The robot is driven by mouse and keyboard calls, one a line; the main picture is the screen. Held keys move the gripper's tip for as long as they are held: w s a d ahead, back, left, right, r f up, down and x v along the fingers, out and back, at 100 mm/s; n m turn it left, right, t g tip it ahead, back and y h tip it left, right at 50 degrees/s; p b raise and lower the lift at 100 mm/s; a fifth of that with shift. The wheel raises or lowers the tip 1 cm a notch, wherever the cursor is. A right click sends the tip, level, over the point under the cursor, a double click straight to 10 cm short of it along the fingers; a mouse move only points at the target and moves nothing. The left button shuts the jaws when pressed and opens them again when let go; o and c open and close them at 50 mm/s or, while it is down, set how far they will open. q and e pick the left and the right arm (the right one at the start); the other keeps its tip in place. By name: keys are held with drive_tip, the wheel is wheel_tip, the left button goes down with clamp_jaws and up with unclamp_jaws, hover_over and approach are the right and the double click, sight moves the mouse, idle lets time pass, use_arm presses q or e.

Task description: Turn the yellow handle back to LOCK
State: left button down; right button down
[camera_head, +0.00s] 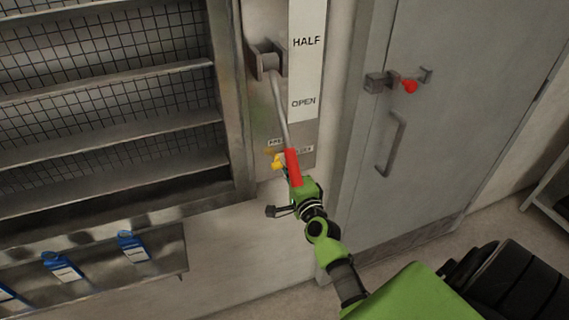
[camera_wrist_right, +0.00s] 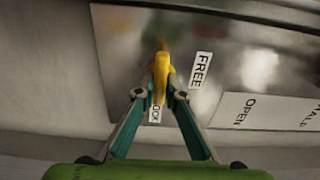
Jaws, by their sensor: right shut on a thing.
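The small yellow handle (camera_head: 278,161) sits low on the metal lever panel, partly behind the lever's red grip. In the right wrist view the yellow handle (camera_wrist_right: 160,72) stands between my fingertips, with a FREE label (camera_wrist_right: 201,71) to its right. My right gripper (camera_wrist_right: 160,92) is shut on the yellow handle; in the head view the gripper (camera_head: 283,178) is just below the panel. Which label the handle points at is hard to tell. My left gripper is not in view.
A long lever with a red grip (camera_head: 292,167) hangs down close beside my right gripper. A HALF and OPEN scale (camera_head: 306,75) runs up the panel. A grey door with a red knob (camera_head: 409,86) is right.

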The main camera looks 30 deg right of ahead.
drive_tip(key=shift+m, duration=0.3)
drive_tip(key=c, duration=2.1)
unclamp_jaws()
drive_tip(key=v, duration=1.2)
